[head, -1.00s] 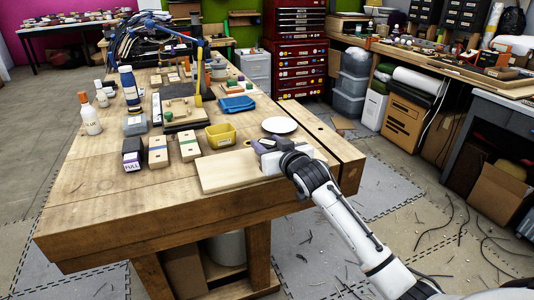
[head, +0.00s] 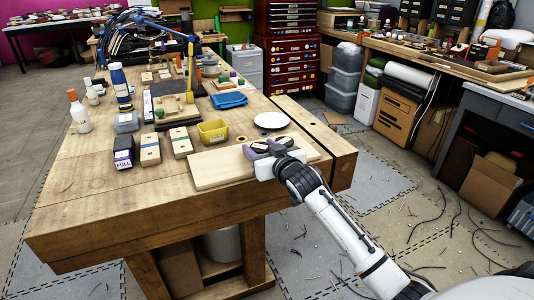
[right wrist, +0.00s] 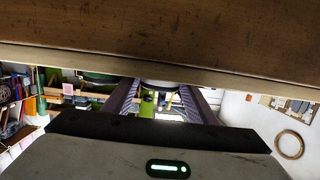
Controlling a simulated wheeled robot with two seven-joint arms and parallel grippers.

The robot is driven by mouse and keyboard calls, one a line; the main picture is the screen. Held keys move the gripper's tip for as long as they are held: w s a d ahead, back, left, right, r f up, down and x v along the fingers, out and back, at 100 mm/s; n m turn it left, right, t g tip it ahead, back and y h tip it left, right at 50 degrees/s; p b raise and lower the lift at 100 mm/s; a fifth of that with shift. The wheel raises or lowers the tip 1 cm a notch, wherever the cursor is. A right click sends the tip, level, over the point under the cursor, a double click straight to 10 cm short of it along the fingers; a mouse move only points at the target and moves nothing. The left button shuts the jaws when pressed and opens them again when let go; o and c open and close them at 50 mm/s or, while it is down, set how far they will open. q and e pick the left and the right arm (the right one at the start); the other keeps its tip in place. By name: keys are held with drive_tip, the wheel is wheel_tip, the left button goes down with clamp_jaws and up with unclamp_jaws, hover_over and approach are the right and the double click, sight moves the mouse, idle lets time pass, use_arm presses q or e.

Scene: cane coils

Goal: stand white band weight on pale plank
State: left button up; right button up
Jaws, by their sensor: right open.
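The pale plank (head: 220,168) lies flat across the near end of the wooden bench. My right gripper (head: 268,150) is open, low over the plank's right part. Two dark round shapes show at its fingers in the head view; I cannot tell whether one is the white band weight. In the right wrist view, the open fingers of the right gripper (right wrist: 158,102) reach toward the plank's pale edge (right wrist: 225,78). A light-rimmed round thing (right wrist: 160,85) shows between them, partly hidden by that edge; I cannot tell if it is the weight. My left gripper is out of view.
Behind the plank are a yellow bin (head: 213,132), a white plate (head: 271,120) and a blue tray (head: 229,100). Two banded wooden blocks (head: 150,150) and a dark box marked FULL (head: 124,152) stand left of it. The bench's near left corner (head: 90,215) is clear.

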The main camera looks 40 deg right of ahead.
drive_tip(key=v, duration=1.1)
drive_tip(key=s+a+f+n+g+y, duration=0.1)
drive_tip(key=s+a+f+g+y, duration=0.1)
drive_tip(key=s+a+f, duration=0.65)
drive_tip(key=s+a+f+n+g+y, duration=0.1)
drive_tip(key=s+a+f+n+g, duration=0.15)
drive_tip(key=f, duration=1.05)
drive_tip(key=s+a+f+g+y, duration=0.1)
drive_tip(key=s+a+f, duration=0.4)
drive_tip(key=s, duration=0.2)
drive_tip(key=s+a+f+g+y, duration=0.1)
drive_tip(key=s+a+f, duration=0.4)
drive_tip(key=s+a, duration=0.1)
drive_tip(key=shift+s+a+f+n+y, duration=0.25)
drive_tip(key=shift+s+f+n+y, duration=0.15)
drive_tip(key=shift+s, duration=0.45)
